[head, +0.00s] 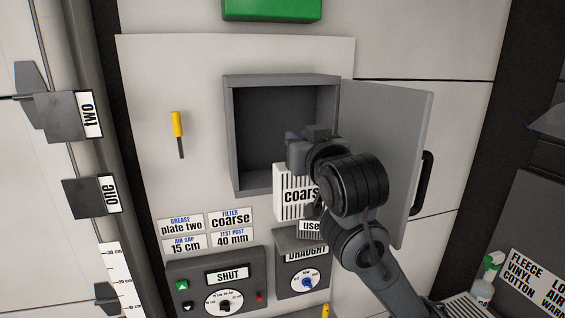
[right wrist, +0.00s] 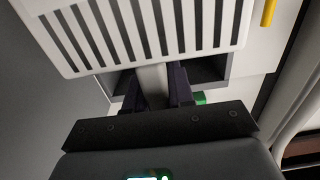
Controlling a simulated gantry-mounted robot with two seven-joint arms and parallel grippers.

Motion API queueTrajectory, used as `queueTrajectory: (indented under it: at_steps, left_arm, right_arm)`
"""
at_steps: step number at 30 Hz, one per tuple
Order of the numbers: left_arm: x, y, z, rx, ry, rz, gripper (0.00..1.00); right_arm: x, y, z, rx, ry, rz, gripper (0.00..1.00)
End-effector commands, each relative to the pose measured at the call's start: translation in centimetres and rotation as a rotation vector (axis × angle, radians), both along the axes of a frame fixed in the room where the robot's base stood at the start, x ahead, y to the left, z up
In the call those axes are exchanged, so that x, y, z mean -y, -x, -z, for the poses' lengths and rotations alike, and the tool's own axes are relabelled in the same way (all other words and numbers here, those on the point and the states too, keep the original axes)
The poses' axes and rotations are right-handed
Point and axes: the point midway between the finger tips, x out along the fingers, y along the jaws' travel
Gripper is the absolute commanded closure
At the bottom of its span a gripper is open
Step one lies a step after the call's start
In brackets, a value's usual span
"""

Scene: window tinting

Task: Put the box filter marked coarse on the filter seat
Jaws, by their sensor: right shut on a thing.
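The box filter (head: 292,192) is white with dark slats and reads "coars", the rest of the word hidden behind my right arm. My right gripper (head: 296,140) is shut on it, on a grey tab seen between the dark fingers (right wrist: 162,88) in the right wrist view, where the slatted filter (right wrist: 150,35) fills the top. The filter is held in front of the lower right of an open grey housing (head: 232,140) in the wall. The housing's dark inside looks empty where visible; I cannot make out the filter seat itself. My left gripper is not in view.
The housing's grey door (head: 395,140) stands open to the right. Below are a label card reading filter coarse (head: 231,217), a "SHUT" dial panel (head: 180,268) and a draught panel (head: 285,283). A bin-like part marked "use" (head: 310,228) is partly hidden. A spray bottle (head: 482,290) stands lower right.

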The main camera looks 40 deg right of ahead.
Motion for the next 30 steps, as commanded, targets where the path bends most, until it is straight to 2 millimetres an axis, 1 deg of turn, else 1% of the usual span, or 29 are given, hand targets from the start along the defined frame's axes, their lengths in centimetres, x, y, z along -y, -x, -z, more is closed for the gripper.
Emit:
queueTrajectory:
  at_steps: [1, 3, 8, 11, 14, 24, 27, 30]
  left_arm:
    - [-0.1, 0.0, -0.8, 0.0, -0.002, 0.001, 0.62]
    - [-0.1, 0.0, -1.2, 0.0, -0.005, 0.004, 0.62]
    - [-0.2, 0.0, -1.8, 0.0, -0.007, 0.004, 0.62]
    - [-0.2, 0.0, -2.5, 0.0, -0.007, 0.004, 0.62]
    - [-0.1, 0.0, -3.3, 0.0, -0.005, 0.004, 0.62]
    - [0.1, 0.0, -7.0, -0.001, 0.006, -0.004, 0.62]
    - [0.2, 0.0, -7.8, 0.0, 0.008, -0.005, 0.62]
    - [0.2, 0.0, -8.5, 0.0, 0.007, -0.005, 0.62]
  right_arm:
    - [0.1, 0.3, -1.7, 0.003, 0.0, 0.002, 1.0]
    - [0.1, 0.6, -2.8, 0.001, -0.001, 0.003, 1.0]
    - [0.3, 0.5, -4.2, -0.001, 0.0, 0.002, 1.0]
    - [0.7, -0.5, -4.5, -0.003, -0.003, 0.003, 1.0]
    - [1.5, -2.3, -4.5, -0.007, -0.005, 0.002, 1.0]
    - [4.9, -10.5, -4.6, -0.006, -0.006, 0.002, 1.0]
    - [5.8, -12.4, -4.7, -0.003, -0.002, 0.004, 1.0]
    - [6.4, -13.9, -4.6, -0.003, -0.001, 0.004, 1.0]
